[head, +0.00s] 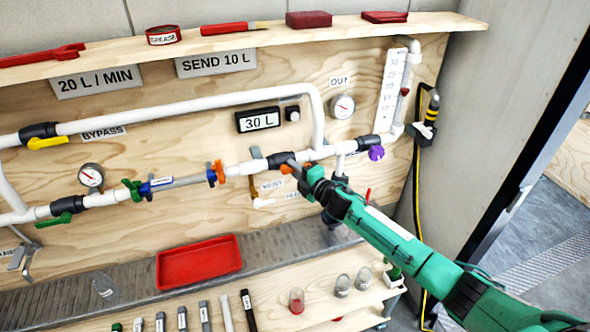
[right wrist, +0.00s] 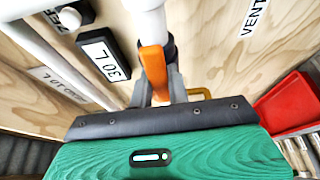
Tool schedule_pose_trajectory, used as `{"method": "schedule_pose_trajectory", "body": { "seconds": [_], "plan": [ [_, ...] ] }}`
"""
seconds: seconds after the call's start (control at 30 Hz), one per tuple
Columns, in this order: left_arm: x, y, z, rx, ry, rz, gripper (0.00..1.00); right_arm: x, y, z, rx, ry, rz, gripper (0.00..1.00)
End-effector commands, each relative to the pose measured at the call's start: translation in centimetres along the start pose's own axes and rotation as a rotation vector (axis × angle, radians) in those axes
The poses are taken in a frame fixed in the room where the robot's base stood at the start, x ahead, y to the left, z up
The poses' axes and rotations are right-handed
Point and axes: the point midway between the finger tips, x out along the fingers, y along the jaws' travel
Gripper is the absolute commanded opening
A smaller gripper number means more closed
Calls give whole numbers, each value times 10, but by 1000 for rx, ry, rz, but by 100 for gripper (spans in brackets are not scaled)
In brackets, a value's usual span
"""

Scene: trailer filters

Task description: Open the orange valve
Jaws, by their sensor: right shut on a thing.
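The orange valve's handle (head: 286,169) is on the white pipe, right of the centre of the board. My right gripper (head: 296,168) reaches it from the lower right and partly hides it in the head view. In the right wrist view the orange handle (right wrist: 153,72) stands between the two grey fingers of my right gripper (right wrist: 160,88), which is shut on it. The handle looks roughly in line with the white pipe (right wrist: 145,18) there. My left gripper is not in view.
A yellow valve (head: 48,143), green valve (head: 62,219) and purple valve (head: 376,153) sit on other pipe parts. A 30 L display (head: 258,120) is above. A red tray (head: 199,262) lies below. A shelf (head: 240,42) overhangs the board.

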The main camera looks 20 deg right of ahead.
Motion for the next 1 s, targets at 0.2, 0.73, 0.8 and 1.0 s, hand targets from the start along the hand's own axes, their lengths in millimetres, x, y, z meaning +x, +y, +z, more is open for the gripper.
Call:
{"method": "schedule_pose_trajectory", "body": {
  "seconds": [0.2, 0.73, 0.8, 1.0],
  "plan": [
    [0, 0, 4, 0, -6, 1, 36, 0, -1, 0, -4, 0, -1, 23],
    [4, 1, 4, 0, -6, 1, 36, -10, -2, 0, -1, 0, -1, 39],
    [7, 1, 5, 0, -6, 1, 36, -19, -3, 1, -2, -1, -1, 39],
    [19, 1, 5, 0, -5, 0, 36, -54, -5, 0, -3, 0, -2, 39]
  ]
}}
